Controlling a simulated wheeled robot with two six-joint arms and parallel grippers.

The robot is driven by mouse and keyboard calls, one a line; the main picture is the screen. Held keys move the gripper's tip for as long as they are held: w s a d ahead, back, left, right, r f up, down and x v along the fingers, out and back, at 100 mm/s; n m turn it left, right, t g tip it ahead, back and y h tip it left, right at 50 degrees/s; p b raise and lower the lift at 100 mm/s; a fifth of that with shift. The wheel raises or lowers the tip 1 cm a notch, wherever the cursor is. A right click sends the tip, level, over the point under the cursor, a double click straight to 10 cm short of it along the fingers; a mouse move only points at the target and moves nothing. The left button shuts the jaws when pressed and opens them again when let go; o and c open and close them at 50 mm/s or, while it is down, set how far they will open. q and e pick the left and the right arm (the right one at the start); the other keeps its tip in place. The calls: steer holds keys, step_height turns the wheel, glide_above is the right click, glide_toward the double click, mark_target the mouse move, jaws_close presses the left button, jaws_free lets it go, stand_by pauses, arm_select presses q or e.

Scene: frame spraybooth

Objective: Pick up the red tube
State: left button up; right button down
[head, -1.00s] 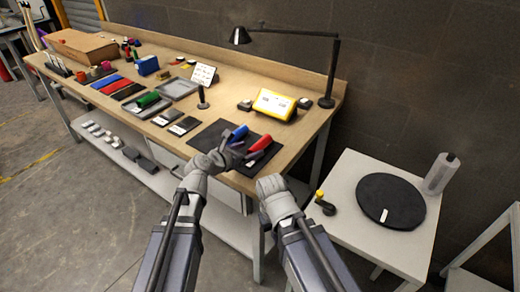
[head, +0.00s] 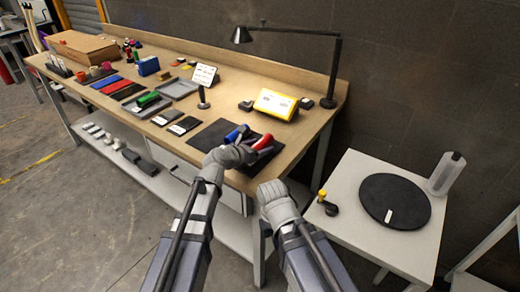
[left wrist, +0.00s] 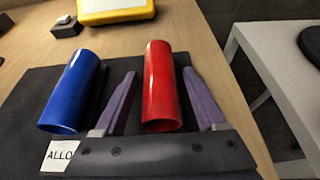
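The red tube (head: 264,143) lies on the dark mat (head: 208,138) near the right end of the workbench. In the left wrist view the red tube (left wrist: 161,88) sits between the two purple fingers of my left gripper (left wrist: 160,74). The fingers are apart, with a visible gap on each side of it. In the head view my left gripper (head: 254,143) is at the tube and partly covers it. The blue tube (left wrist: 72,92) lies just left of the left finger. My right arm's wrist shows beside the bench, but its gripper fingers are hidden.
A white label card (left wrist: 58,156) lies on the mat by the blue tube. A yellow case (head: 274,104) and a black lamp (head: 330,75) stand behind. A side table (head: 352,225) with a black disc (head: 395,200) and a bottle (head: 446,174) is at right.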

mark_target(260, 142)
arm_select(q)
jaws_close()
stand_by(0.3)
steer(key=shift+r, duration=0.1)
step_height(260, 142, up, 10)
steer(key=p, duration=1)
